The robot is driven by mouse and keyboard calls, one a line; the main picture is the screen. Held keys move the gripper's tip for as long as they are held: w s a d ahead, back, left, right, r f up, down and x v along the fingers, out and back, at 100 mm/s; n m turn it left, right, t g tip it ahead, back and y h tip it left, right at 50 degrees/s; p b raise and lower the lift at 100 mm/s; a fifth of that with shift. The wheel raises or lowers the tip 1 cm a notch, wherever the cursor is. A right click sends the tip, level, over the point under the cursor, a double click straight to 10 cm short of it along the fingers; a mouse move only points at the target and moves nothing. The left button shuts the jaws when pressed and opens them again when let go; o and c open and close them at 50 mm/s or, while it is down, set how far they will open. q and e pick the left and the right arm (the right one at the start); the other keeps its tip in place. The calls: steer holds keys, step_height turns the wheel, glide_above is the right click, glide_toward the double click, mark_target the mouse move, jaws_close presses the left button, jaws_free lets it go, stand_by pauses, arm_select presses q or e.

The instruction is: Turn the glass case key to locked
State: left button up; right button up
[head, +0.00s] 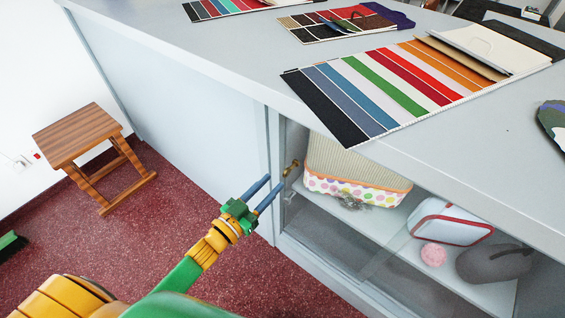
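The glass case (283,215) is built into the front of the grey counter, with a clear pane over its shelves. A small brass key (291,168) shows at the left edge of the case front. My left gripper (275,187) has two blue fingers spread apart with nothing between them. Its fingertips are just below and left of the key, and I cannot tell whether one touches it. The key's exact turn is too small to read. My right gripper is not in the view.
The counter top (200,60) overhangs the case and carries a striped swatch card (390,85). Behind the glass are a polka-dot basket (355,170), a white and red case (445,222) and a pink ball (433,254). A wooden stool (78,133) stands at the left on red floor.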

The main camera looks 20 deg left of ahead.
mark_target(284, 174)
arm_select(q)
steer(key=x, duration=0.6)
steer(key=shift+d+b, duration=0.3)
steer(key=shift+b, duration=0.05)
jaws_close()
